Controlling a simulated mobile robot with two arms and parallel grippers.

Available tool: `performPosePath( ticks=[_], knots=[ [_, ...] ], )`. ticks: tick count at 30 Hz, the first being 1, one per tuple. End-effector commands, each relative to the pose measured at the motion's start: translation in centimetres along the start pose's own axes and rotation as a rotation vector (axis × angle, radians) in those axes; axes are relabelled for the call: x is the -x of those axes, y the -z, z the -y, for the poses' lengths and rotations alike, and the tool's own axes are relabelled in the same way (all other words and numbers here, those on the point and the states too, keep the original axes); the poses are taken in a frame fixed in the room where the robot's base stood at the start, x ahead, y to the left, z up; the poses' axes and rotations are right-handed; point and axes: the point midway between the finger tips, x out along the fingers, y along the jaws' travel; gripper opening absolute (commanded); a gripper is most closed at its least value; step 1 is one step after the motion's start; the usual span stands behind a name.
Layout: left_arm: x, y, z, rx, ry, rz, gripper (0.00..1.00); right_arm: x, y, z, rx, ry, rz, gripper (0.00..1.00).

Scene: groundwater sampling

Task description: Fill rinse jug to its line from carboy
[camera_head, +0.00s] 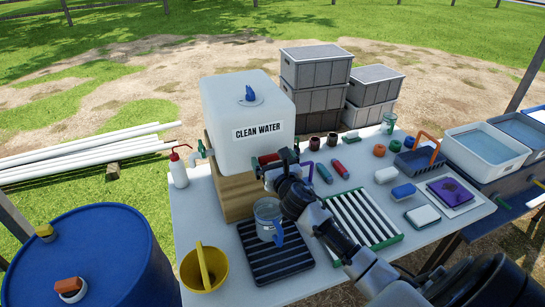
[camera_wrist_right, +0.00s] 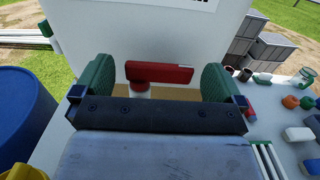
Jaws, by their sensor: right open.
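The white carboy (camera_head: 248,110), labelled CLEAN WATER, stands on a wooden stand (camera_head: 233,190). A red tap lever (camera_head: 268,158) is on its front, partly hidden by my right gripper (camera_head: 277,168) in the head view. In the right wrist view, the open green fingers of my right gripper (camera_wrist_right: 156,84) are on either side of the red tap lever (camera_wrist_right: 160,72), with visible gaps. A clear jug (camera_head: 266,212) with a blue handle stands below on a black slatted tray (camera_head: 262,265). I cannot tell its water level. My left gripper is not in view.
A yellow bucket (camera_head: 204,268) is left of the tray, and a wash bottle (camera_head: 178,168) stands by the carboy. A green-edged rack (camera_head: 362,218) lies to the right. A blue drum (camera_head: 85,260) stands front left.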

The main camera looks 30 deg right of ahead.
Motion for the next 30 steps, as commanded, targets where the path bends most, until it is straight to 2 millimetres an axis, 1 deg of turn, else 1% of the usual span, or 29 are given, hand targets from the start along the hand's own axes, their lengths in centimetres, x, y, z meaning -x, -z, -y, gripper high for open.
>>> performPosePath(
  ticks=[3,11,14,18,20,26,30],
  knots=[
    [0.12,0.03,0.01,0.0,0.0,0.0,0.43,-0.57,-0.03,-0.02,-0.002,0.001,0.0,1.0],
    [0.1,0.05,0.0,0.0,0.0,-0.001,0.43,-0.64,0.03,-0.02,-0.001,0.0,-0.001,1.0],
    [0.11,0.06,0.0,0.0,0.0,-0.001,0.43,-0.63,0.03,-0.02,-0.001,0.0,-0.001,0.86],
    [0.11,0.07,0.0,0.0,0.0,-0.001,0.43,-0.63,0.03,-0.01,-0.001,0.0,-0.001,0.65],
    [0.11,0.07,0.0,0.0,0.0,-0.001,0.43,-0.62,0.03,-0.01,-0.001,0.0,-0.001,0.56],
    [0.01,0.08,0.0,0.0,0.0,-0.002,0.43,-0.58,0.07,-0.09,-0.002,0.015,0.0,0.56],
    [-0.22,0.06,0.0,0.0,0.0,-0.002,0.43,-0.47,0.15,-0.2,-0.003,0.062,-0.001,0.56]
  ],
)
